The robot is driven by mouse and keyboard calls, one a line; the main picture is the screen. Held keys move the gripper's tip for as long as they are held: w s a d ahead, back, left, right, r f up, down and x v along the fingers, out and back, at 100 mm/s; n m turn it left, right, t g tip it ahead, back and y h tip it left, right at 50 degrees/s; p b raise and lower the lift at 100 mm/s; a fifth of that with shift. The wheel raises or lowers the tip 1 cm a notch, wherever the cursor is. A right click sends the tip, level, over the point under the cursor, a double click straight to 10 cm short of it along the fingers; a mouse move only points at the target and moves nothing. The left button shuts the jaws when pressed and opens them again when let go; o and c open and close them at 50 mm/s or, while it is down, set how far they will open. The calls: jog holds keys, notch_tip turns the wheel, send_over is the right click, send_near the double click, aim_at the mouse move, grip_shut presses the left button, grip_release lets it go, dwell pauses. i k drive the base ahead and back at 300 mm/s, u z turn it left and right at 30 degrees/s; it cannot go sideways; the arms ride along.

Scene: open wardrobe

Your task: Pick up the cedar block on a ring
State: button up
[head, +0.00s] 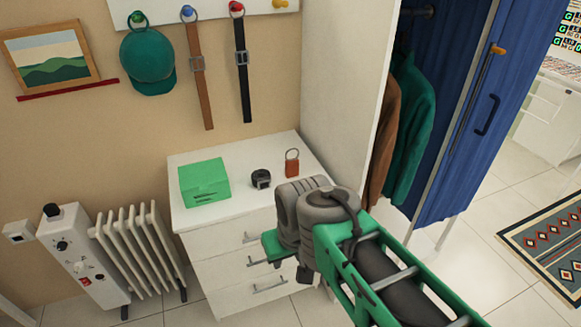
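The cedar block (292,168) is a small reddish-brown block with a grey ring at its top. It stands upright on the white dresser top, near the right side. My gripper (285,262) is at the front of the dresser, below and in front of the block and apart from it. Green and dark parts of its end show, but my grey wrist hides much of it. I cannot tell whether its fingers are open or shut.
A dark coiled item (261,179) lies left of the block, and a green box (204,182) further left. The white dresser (230,222) stands against a tall white wardrobe panel (342,85) at right. A white radiator (140,255) is at left. Belts and a cap hang above.

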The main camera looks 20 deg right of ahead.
aim_at(292, 166)
jog(key=u, duration=3.9)
jog(key=k, duration=1.4)
jog(key=z, duration=1.2)
